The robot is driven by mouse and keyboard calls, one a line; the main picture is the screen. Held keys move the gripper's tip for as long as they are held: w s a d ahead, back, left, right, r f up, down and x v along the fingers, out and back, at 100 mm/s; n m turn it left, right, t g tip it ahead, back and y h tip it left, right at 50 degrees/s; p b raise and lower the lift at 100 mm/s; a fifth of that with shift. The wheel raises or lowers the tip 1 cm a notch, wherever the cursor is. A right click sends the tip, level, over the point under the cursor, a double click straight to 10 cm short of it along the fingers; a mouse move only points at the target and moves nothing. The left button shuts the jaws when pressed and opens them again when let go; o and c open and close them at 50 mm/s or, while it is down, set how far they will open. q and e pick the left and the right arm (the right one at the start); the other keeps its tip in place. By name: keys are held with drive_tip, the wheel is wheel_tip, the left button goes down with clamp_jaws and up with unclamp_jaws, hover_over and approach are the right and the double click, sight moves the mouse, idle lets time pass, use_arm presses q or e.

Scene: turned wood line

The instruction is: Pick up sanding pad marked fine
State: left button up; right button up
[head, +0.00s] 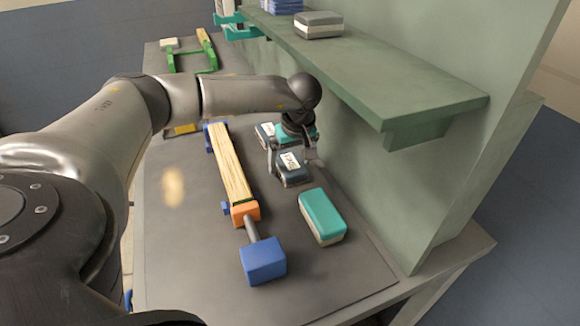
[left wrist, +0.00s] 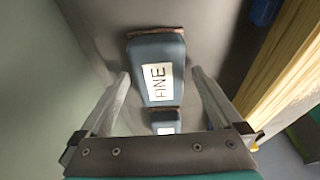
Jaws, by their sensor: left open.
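The sanding pad marked fine (head: 291,171) is a blue-grey block with a white label, lying on the work table below my left gripper (head: 294,163). In the left wrist view the label on the pad (left wrist: 157,82) reads FINE. My left gripper (left wrist: 160,74) is open, with one finger on each side of the pad and gaps showing on both sides. In the head view the fingers partly hide the pad. Another blue-grey pad with a white label (left wrist: 166,123) lies close by and is partly hidden by the gripper.
A teal and cream pad (head: 322,216) lies to the right of the fine pad. A wood strip (head: 231,160) in a clamp with a blue block (head: 263,261) lies left. A green shelf (head: 400,85) overhangs the back, bearing a grey pad (head: 318,25).

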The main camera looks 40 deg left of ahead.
use_arm(q)
drive_tip(key=c, duration=1.4)
drive_tip(key=shift+r, duration=0.15)
